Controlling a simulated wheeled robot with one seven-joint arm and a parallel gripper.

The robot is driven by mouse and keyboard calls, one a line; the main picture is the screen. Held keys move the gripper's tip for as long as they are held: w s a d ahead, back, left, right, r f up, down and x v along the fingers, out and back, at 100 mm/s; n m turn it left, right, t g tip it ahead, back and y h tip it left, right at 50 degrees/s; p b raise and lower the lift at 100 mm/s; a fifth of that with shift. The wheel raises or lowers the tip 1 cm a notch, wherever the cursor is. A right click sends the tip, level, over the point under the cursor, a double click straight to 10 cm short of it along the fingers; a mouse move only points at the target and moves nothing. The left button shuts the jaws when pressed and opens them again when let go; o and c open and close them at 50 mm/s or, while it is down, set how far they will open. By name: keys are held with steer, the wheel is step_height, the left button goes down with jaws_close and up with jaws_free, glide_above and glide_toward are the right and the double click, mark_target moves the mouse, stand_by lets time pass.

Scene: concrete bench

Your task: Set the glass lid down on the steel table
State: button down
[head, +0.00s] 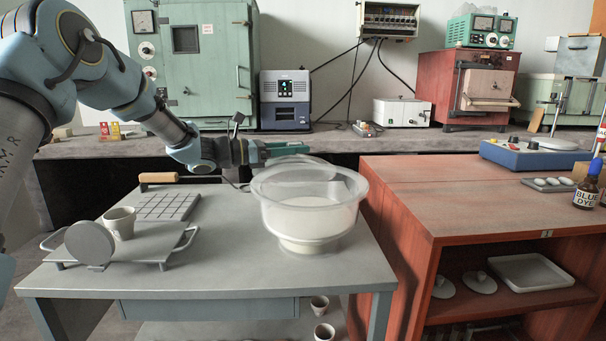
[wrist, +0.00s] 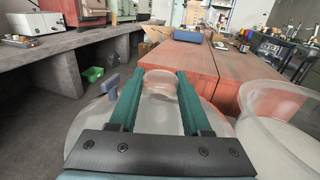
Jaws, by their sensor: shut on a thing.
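The clear glass lid (head: 292,163) is held up in the head view, behind and partly overlapped by the rim of the clear glass bowl (head: 341,212). My gripper (head: 300,148) is shut on its knob, which shows between the green fingers (wrist: 158,78) in the wrist view. There the lid's wide dome (wrist: 92,122) spreads below the fingers, and the bowl (wrist: 285,118) is to its right. The bowl stands on the steel table (head: 225,258) with pale material inside. The lid's lower edge is partly hidden, so its height cannot be told exactly.
A red cabinet (head: 410,185) stands close right of the bowl. The table's front middle is clear.

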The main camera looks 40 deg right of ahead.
steer(key=shift+s+d+r, duration=0.1)
steer(key=shift+s+d, duration=0.55)
steer(key=shift+d, duration=0.05)
step_height(320, 180, down, 2)
steer(key=shift+d+f, duration=0.1)
steer(key=shift+f, duration=2.4)
steer(key=shift+f, duration=0.1)
steer(key=shift+f, duration=0.1)
steer(key=shift+c, duration=1.8)
jaws_free()
steer(key=shift+r, duration=0.2)
steer(key=v, duration=1.2)
steer(key=shift+f+b, duration=0.1)
steer(key=shift+b, duration=0.25)
